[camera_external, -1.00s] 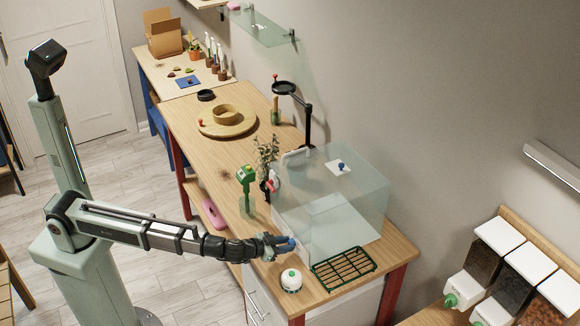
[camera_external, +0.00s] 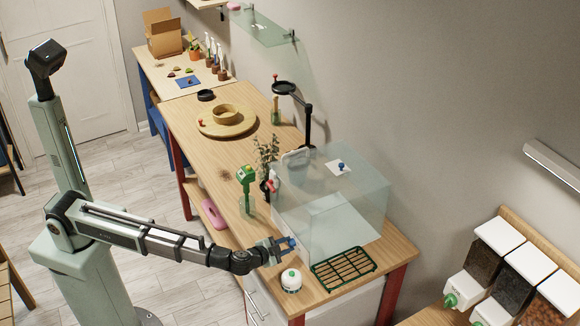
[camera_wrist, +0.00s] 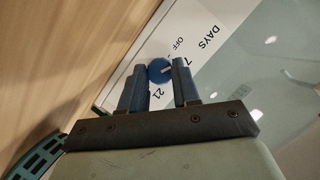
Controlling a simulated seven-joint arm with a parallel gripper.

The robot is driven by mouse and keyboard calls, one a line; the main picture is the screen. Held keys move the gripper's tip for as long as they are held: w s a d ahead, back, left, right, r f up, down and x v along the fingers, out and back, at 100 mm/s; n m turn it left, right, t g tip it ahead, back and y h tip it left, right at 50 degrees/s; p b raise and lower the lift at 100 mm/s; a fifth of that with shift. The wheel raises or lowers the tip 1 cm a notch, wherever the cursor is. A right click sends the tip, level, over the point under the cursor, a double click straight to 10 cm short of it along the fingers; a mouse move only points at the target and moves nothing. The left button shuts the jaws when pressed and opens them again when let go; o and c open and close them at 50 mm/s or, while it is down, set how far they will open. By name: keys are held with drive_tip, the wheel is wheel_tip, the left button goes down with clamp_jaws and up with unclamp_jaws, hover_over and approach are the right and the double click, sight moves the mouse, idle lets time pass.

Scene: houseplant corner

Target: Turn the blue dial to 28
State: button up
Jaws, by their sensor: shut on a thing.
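In the wrist view the blue dial (camera_wrist: 160,70) sits on a white panel (camera_wrist: 197,22) printed DAYS, OFF, 7 and 21. A short pale mark shows on its right side, towards the 7; the exact reading is hard to tell. No 28 is visible; my fingers cover part of the panel. My gripper (camera_wrist: 157,78) is shut on the dial, one finger on each side.
A white-and-green round pot (camera_external: 291,281) stands just below my gripper on the wooden bench. A green rack (camera_external: 343,268) lies in front of the tank. A green-headed bottle (camera_external: 246,190) stands left of it. A blue knob (camera_external: 341,166) on a white square is higher up.

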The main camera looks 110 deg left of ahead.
drive_tip(key=m+g+y, duration=0.1)
drive_tip(key=m+y, duration=0.1)
drive_tip(key=m, duration=0.2)
drive_tip(key=shift+w+f, duration=0.1)
drive_tip(key=shift+f, duration=0.05)
drive_tip(key=shift+m, duration=0.3)
idle(0.5)
drive_tip(key=o, duration=1)
drive_tip(key=shift+o, duration=0.2)
drive_tip(key=shift+d, duration=0.2)
drive_tip(key=v, duration=1.3)
drive_tip(key=shift+d+f, duration=0.15)
drive_tip(key=shift+d, duration=0.1)
